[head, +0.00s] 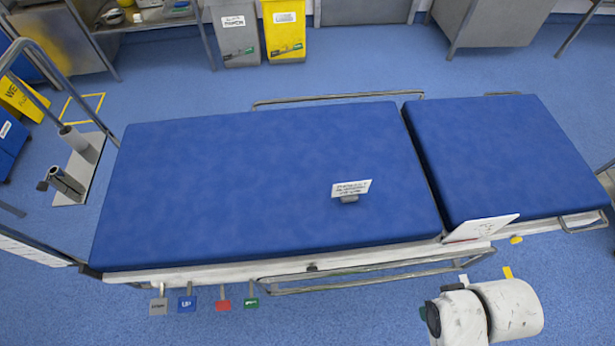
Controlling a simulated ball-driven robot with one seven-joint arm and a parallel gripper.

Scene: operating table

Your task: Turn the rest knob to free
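The operating table (260,190) has a long blue pad on the left and a shorter blue head-end pad (525,155) on the right, with a narrow gap between them. I cannot tell for sure which part is the rest knob. A small dark knob (312,267) shows on the near side frame. Small yellow pieces show near the right section, one under its edge (516,240) and one lower (507,272). A white sign (480,228) by the joint has writing too small to read. White links of my arm show at the lower right; my gripper is not visible.
A metal side rail (360,275) runs along the near edge. Labelled pedals, grey (158,303), blue (187,301), red (223,304) and green (251,302), stick out below it. A small sign (351,188) stands on the long pad. Grey and yellow bins (284,32) stand behind.

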